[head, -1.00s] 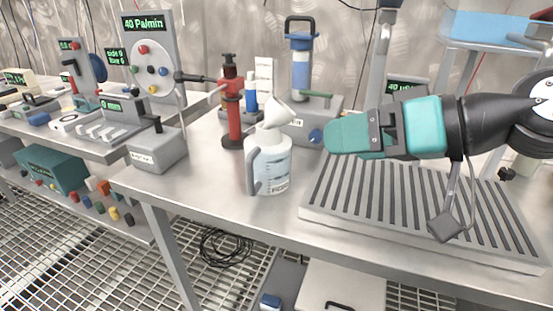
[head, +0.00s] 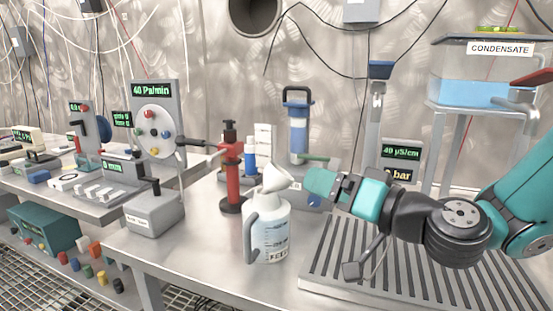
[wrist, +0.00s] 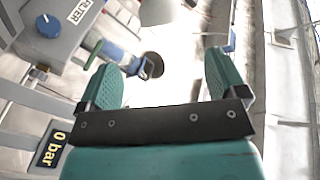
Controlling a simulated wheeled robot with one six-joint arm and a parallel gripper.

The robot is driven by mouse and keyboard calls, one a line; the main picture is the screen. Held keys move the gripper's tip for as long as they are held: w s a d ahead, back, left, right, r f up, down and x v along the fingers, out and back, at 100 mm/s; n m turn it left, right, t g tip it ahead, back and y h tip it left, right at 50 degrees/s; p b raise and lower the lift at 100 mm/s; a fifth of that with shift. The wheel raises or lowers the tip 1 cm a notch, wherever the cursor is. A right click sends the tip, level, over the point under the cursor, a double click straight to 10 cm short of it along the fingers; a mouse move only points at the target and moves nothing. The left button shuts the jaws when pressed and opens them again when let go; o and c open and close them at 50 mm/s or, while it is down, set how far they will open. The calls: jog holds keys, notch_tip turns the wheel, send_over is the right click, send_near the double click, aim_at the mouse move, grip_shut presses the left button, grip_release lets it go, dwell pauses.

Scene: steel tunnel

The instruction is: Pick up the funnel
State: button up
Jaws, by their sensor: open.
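The white funnel (head: 276,177) sits tilted at the top of a white jug (head: 268,235) labelled FEED, its wide end towards the upper right. The jug stands on the steel bench with its grey handle to the left. My teal gripper (head: 310,183) is just right of the funnel, pointing left at about its height. A small gap seems to remain between them. In the wrist view the two teal fingers (wrist: 163,72) are apart with nothing gripped between them. A white shape at the top edge there is cut off; I cannot tell whether it is funnel or jug.
A red hand pump (head: 231,170) stands behind and left of the jug. A blue filter column (head: 298,130) stands behind my gripper. A slotted grey rack (head: 340,260) lies under my arm. A grey box (head: 154,212) sits left. The bench before the jug is clear.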

aim_at(284, 173)
jog(key=p+x, duration=0.2)
jog(key=x, duration=0.3)
jog(key=shift+w+a, duration=0.15)
jog(key=shift+a, duration=0.05)
jog(key=p+x, duration=0.3)
jog(key=x, duration=0.2)
jog(key=shift+a, duration=0.1)
jog(key=shift+a+f, duration=0.15)
jog(key=c, duration=1)
jog(key=shift+r+p, duration=0.55)
jog(key=shift+r, duration=1.1)
jog(key=b+v, duration=1.2)
jog(key=v, duration=0.6)
jog(key=shift+r, duration=0.2)
